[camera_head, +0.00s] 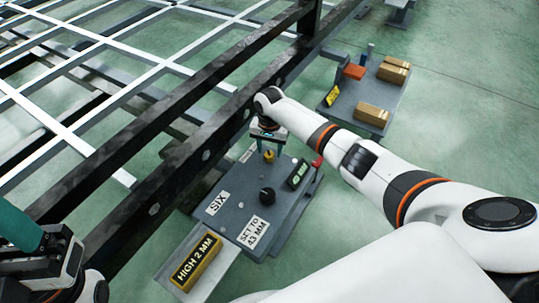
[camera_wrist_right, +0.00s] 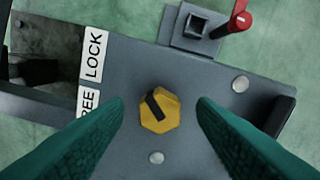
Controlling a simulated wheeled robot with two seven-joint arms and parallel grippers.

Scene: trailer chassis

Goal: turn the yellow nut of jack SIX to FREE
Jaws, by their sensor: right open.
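The yellow nut (camera_wrist_right: 160,110) sits on jack SIX's grey top plate (camera_wrist_right: 205,150); a black bar across it slants toward the upper left. The LOCK label (camera_wrist_right: 94,54) and the partly covered FREE label (camera_wrist_right: 88,101) are left of it. In the head view the nut (camera_head: 269,155) is just below my right gripper (camera_head: 268,138). That gripper is open, its green fingers on either side of the nut in the wrist view, with no contact visible. The SIX label (camera_head: 217,202) is on the plate. My left gripper (camera_head: 50,262) is partly in view at lower left; its jaw opening is unclear.
The plate carries a black knob (camera_head: 267,195), a green display (camera_head: 299,173) and a "SET TO 43 MM" label (camera_head: 255,232). A yellow "HIGH 2 MM" block (camera_head: 196,263) is in front. The dark chassis beam (camera_head: 185,150) runs close behind. Another stand with boxes (camera_head: 372,114) is farther right.

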